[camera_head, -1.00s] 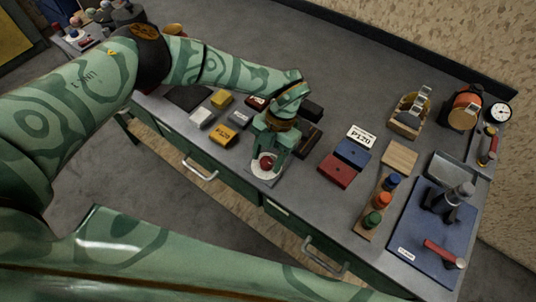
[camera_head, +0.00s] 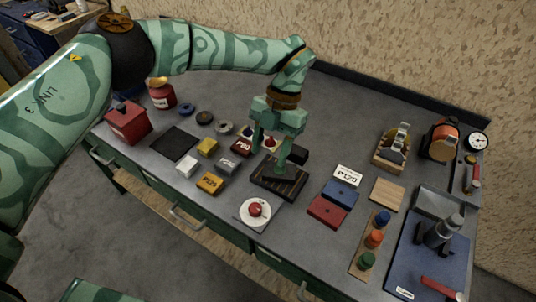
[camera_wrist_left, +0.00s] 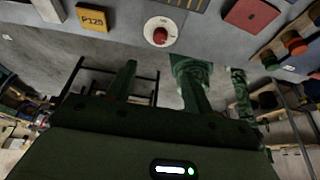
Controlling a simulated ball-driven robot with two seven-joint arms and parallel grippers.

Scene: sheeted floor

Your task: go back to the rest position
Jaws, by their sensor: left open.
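My left gripper (camera_head: 267,160) is open and empty. It hangs above the bench around the dark slotted block (camera_head: 278,182), behind a white round dish (camera_head: 245,216). A small red knob-like piece (camera_head: 255,209) sits on that dish, apart from the fingers. In the left wrist view, the two fingers of the left gripper (camera_wrist_left: 158,82) stand apart with nothing between them. The red piece (camera_wrist_left: 160,36) and the dish (camera_wrist_left: 152,24) show beyond the fingertips. My right gripper is not in view.
Yellow, grey and white blocks (camera_head: 210,183) lie left of the dish. Red and blue blocks (camera_head: 326,212) and a rack with coloured-top bottles (camera_head: 374,239) stand right. A blue mat (camera_head: 410,262) carries a dark tool (camera_head: 440,232).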

